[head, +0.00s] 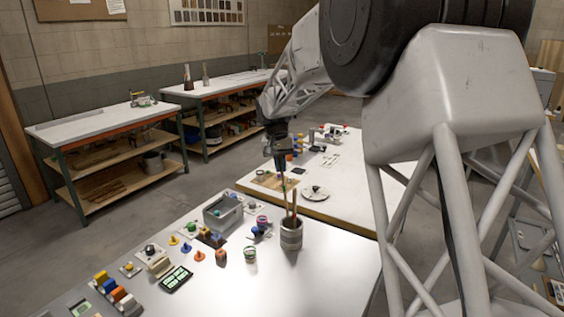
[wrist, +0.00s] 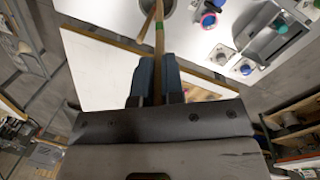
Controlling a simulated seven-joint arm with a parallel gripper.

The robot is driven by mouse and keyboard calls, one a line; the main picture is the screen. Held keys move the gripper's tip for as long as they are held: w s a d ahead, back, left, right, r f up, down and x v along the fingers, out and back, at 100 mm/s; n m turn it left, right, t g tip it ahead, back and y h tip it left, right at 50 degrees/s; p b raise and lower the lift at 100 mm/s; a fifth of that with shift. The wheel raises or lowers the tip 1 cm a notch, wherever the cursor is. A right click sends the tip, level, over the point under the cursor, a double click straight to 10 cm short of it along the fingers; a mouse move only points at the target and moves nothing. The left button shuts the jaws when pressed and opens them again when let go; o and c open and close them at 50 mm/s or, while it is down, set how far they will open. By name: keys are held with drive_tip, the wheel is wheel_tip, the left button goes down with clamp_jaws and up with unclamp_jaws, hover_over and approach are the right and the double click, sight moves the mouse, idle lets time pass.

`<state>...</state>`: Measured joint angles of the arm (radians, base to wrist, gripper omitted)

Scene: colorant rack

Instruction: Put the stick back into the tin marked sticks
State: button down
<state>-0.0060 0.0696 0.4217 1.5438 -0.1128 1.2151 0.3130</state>
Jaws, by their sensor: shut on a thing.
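A grey banded tin (head: 291,236) stands upright near the far right edge of the white table, with thin wooden sticks rising from it. No marking is readable on it. My gripper (head: 281,168) is above and slightly left of the tin. In the wrist view its fingers (wrist: 156,82) are shut on a thin wooden stick (wrist: 159,42) with a green band. A second stick (wrist: 148,22) leans beside it. Part of the tin (wrist: 186,10) shows at the top edge.
A grey open box (head: 222,212) stands left of the tin. A small jar (head: 250,254) and an orange piece (head: 221,257) are in front of it. Several coloured pegs lie further left. A second white table (head: 340,170) stands behind. The white surface right of the tin is clear.

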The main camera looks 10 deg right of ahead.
wheel_tip(320, 180, down, 10)
drive_tip(key=shift+s+d, duration=0.3)
idle(1.2)
drive_tip(key=shift+f, duration=0.15)
drive_tip(key=c, duration=1.2)
unclamp_jaws()
drive_tip(key=shift+o, duration=0.2)
drive_tip(key=shift+w+a+r, duration=0.15)
drive_tip(key=shift+r, duration=1.15)
drive_tip(key=shift+w+a+r, duration=0.1)
drive_tip(key=shift+r, duration=1.2)
drive_tip(key=shift+w+a+r, duration=0.15)
drive_tip(key=shift+r, duration=1.15)
